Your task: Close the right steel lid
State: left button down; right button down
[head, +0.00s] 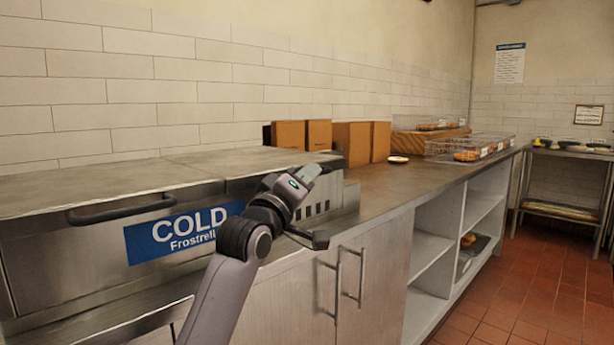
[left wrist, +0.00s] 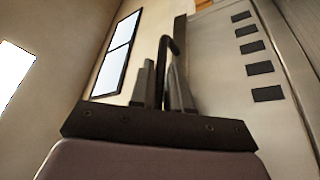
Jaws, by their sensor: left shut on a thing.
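The right steel lid (head: 285,159) lies at the right end of the cold unit in the head view and looks about level with the left steel lid (head: 90,186). My left gripper (head: 312,172) is at the front right of the right lid. In the left wrist view its fingers (left wrist: 162,88) are shut on a dark curved handle (left wrist: 167,50). In the head view my gripper and wrist hide this handle and part of the lid's front edge. My right gripper is in neither view.
The left lid has a dark bar handle (head: 120,210). A blue COLD sign (head: 180,233) is on the unit's front. Cardboard boxes (head: 350,142) and wire baskets (head: 470,148) stand on the counter (head: 400,180) to the right. The tiled floor (head: 530,300) is clear at the right.

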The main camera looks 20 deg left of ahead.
pick_arm(q)
jog(key=shift+w+f, duration=0.1)
jog(key=shift+f, duration=0.5)
jog(key=c, duration=1.2)
grip_release()
jog(key=shift+o, duration=0.2)
jog(key=shift+r, duration=0.1)
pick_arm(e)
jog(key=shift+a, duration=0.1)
pick_arm(q)
jog(key=shift+r, duration=0.1)
jog(key=v, duration=0.7)
jog(key=shift+p, duration=0.3)
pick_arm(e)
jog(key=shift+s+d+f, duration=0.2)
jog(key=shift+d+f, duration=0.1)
pick_arm(q)
jog(key=shift+a, duration=0.1)
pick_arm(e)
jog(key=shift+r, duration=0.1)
